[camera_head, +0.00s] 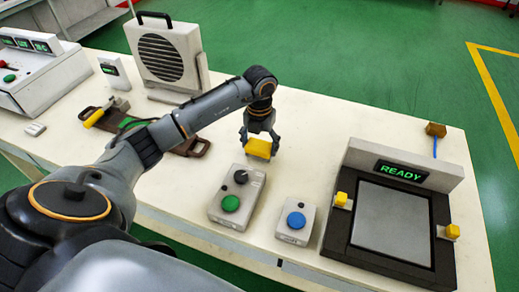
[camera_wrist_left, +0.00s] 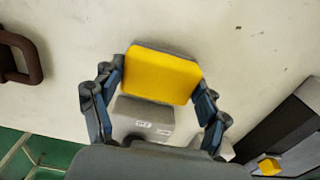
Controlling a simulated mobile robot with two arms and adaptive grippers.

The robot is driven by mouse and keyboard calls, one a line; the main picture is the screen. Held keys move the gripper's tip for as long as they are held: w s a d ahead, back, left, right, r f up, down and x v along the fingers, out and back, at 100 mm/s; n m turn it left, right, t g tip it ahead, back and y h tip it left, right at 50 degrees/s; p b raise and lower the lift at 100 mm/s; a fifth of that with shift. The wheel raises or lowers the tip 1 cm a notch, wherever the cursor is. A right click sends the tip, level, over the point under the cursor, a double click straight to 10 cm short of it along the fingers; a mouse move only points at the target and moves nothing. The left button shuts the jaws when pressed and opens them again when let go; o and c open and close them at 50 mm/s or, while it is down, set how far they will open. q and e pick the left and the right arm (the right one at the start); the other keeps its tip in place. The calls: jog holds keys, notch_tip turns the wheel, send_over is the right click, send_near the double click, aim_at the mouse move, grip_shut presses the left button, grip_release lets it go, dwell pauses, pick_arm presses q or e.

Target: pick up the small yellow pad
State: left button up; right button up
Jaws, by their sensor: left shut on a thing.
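The small yellow pad (camera_head: 258,148) is between the fingers of my left gripper (camera_head: 260,141), above the table just behind the control box with the green button. In the left wrist view the pad (camera_wrist_left: 161,75) shows as a yellow block with a grey edge at its top, with a finger of my left gripper (camera_wrist_left: 160,95) on each side. The left gripper is shut on it. My right gripper is in neither view.
The green-button box (camera_head: 237,197) and blue-button box (camera_head: 296,221) stand in front. A dark-framed press with a READY display (camera_head: 401,172) is at right, with yellow blocks on its sides. A fan heater (camera_head: 165,52) and brown-handled tray (camera_head: 190,147) are left.

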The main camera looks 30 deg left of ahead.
pick_arm(q)
jog(key=s+d+r+b, duration=0.2)
jog(key=s+d+r, duration=0.5)
jog(key=s+r, duration=0.4)
jog(key=shift+s+d+r, duration=0.15)
jog(key=shift+s, duration=0.35)
